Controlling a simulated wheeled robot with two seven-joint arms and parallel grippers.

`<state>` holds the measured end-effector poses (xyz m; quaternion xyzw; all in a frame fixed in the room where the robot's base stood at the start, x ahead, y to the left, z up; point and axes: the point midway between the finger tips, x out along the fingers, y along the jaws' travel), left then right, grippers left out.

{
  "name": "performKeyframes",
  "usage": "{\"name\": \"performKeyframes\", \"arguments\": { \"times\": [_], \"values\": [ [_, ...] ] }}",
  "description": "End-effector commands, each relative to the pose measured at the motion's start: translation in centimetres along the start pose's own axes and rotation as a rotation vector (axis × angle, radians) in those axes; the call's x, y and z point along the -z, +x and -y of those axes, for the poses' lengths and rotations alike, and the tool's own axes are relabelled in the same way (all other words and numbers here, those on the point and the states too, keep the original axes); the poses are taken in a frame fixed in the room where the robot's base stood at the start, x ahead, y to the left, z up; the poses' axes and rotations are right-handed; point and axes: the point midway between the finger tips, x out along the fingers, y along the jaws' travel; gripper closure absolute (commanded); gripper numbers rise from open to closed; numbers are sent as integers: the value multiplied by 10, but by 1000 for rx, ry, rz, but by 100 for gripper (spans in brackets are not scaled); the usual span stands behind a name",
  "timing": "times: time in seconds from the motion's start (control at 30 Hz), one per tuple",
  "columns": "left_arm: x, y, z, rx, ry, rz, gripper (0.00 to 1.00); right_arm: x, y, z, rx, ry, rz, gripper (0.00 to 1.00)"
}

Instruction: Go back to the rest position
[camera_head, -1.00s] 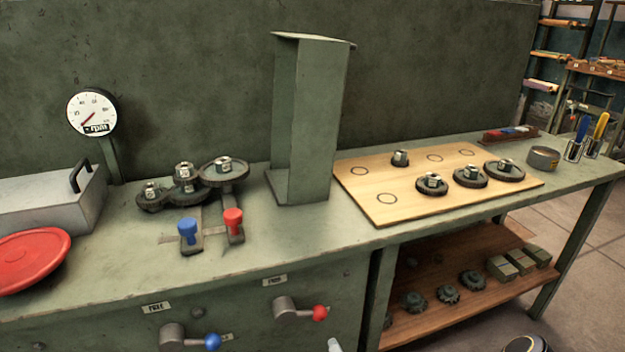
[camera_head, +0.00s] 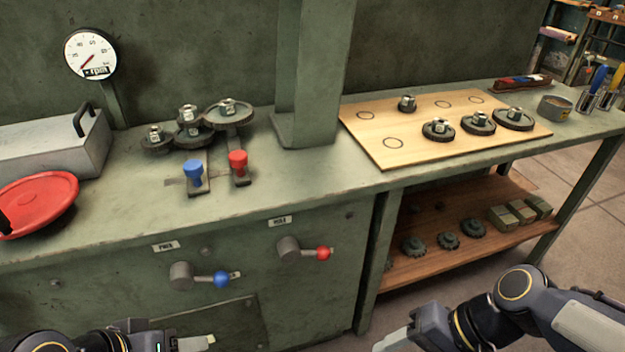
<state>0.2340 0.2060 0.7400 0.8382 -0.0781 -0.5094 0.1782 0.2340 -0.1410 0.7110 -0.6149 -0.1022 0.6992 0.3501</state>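My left gripper (camera_head: 195,343) shows at the bottom left edge of the head view, low in front of the cabinet; a pale fingertip is visible, and the rest is cut off. My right gripper (camera_head: 388,343) is at the bottom centre right, below the bench top and in front of the shelf, with its arm coming in from the right. Its fingers are partly cut off by the frame edge. Both grippers are apart from everything on the bench, and I see nothing held in either. I cannot tell how far either is open.
The green bench (camera_head: 130,220) carries meshed gears (camera_head: 188,125), blue (camera_head: 195,172) and red (camera_head: 238,162) knobs, a red disc (camera_head: 40,200) and a wooden board (camera_head: 400,155) with gears. Blue (camera_head: 221,279) and red (camera_head: 323,253) handles stick out from the front. The floor (camera_head: 590,240) at right is open.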

Motion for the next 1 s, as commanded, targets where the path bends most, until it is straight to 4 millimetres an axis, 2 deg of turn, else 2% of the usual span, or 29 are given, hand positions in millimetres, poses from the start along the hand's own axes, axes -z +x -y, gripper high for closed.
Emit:
{"name": "performKeyframes", "arguments": {
  "times": [0.1, 0.47, 0.5, 0.77, 0.87, 1.0],
  "values": [
    [0, 0, 0, 0, 0, 0, 43, 3, -19, -12, -63, -133, -178, 45],
    [0, 0, 0, 0, 0, 0, 43, 12, -65, -31, -186, -387, -551, 45],
    [7, -14, -6, 0, 0, 1, 43, 8, -78, -22, -189, -387, -549, 45],
    [32, -63, -29, 0, 0, 0, 43, -5, -123, 12, -188, -382, -540, 45],
    [44, -87, -40, 0, 0, 0, 43, -11, -147, 29, -188, -381, -539, 45],
    [67, -132, -60, 0, 0, 0, 43, -24, -189, 60, -187, -381, -539, 45]
  ]
}}
